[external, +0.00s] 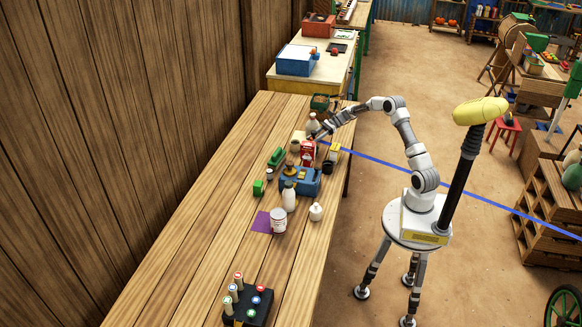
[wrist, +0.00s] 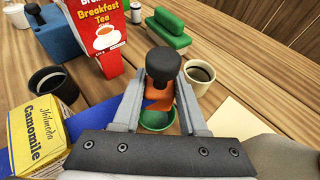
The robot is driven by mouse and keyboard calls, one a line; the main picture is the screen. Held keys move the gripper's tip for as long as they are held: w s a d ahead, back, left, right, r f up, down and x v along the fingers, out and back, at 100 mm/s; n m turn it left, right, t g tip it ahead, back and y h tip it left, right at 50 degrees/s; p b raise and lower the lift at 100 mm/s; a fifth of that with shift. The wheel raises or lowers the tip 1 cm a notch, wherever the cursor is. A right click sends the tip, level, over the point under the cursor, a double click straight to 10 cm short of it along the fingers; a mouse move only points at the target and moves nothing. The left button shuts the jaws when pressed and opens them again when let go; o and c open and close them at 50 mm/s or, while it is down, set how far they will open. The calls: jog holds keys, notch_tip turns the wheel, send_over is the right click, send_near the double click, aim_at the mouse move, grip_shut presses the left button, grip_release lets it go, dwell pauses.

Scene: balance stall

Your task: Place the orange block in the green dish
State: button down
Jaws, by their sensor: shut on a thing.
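My gripper (wrist: 160,108) is shut on the orange block (wrist: 160,102), which shows between the two fingers in the wrist view. A dark round knob (wrist: 163,64) stands at the block's far end; I cannot tell whether it is part of the block. The green dish (wrist: 153,121) shows beyond and beneath the block, partly hidden by the fingers and block. I cannot tell whether block and dish touch. In the external view my gripper (external: 314,138) is over the far part of the table, near the red tea box; the block and dish cannot be made out there.
The red tea box (wrist: 96,32), a black cup (wrist: 53,87) and a yellow Camomile box (wrist: 39,133) stand left of my gripper in the wrist view. A coffee cup (wrist: 200,77) is close on the right. A green bench-shaped object (wrist: 167,30) is beyond.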

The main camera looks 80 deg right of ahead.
jog(key=shift+f+b, duration=0.3)
jog(key=shift+f, duration=1.1)
jog(key=shift+f, duration=0.1)
jog(key=shift+f, duration=0.4)
jog(key=shift+c, duration=2.2)
grip_release()
jog(key=shift+r, duration=0.5)
jog(key=p+v, duration=0.2)
jog(key=v, duration=1)
